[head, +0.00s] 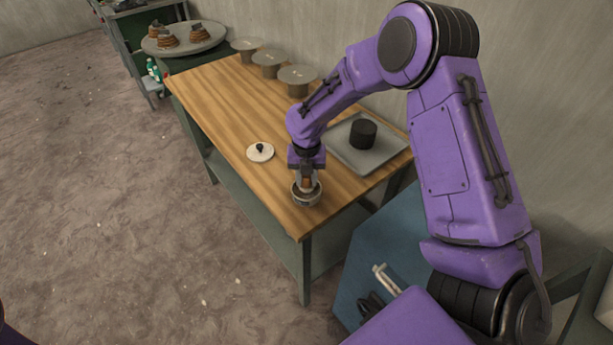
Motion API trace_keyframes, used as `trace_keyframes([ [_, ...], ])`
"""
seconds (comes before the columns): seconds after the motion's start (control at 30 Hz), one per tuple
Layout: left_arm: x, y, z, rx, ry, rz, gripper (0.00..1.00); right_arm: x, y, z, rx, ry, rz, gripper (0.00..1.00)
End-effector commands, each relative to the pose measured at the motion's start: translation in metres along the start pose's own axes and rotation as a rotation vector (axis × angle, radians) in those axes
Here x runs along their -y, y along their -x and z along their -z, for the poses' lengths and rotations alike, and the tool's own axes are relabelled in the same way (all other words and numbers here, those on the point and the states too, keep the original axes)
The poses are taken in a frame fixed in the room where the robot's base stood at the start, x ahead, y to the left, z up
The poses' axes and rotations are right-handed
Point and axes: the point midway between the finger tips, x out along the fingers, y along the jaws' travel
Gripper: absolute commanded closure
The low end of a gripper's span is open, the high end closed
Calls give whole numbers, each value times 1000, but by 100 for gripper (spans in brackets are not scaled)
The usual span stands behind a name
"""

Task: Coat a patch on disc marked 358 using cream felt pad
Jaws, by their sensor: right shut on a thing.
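My right gripper (306,176) points down over a small round pot (305,196) near the front of the wooden table. It is shut on a small brown thing (306,184), whose lower end is at or inside the pot's mouth. I cannot make out a cream felt pad; the pot's rim and the fingers hide the held thing's lower end. Three grey discs on stands, far (247,44), middle (269,58) and near (298,75), line the table's back edge. Their marks are too small to read. My left gripper is out of view.
A white round lid (257,154) with a black knob lies left of the pot. A round stand (168,45) with several brown things is at the far left. The table's left middle is clear.

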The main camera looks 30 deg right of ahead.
Motion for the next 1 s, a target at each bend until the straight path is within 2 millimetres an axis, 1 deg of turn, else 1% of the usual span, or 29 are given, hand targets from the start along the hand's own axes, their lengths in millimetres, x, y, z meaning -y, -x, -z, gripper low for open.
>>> trace_keyframes([
  [0.7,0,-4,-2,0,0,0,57,0,-9,0,0,0,0,92],
  [1.0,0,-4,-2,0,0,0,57,0,-9,0,0,0,0,92],
])
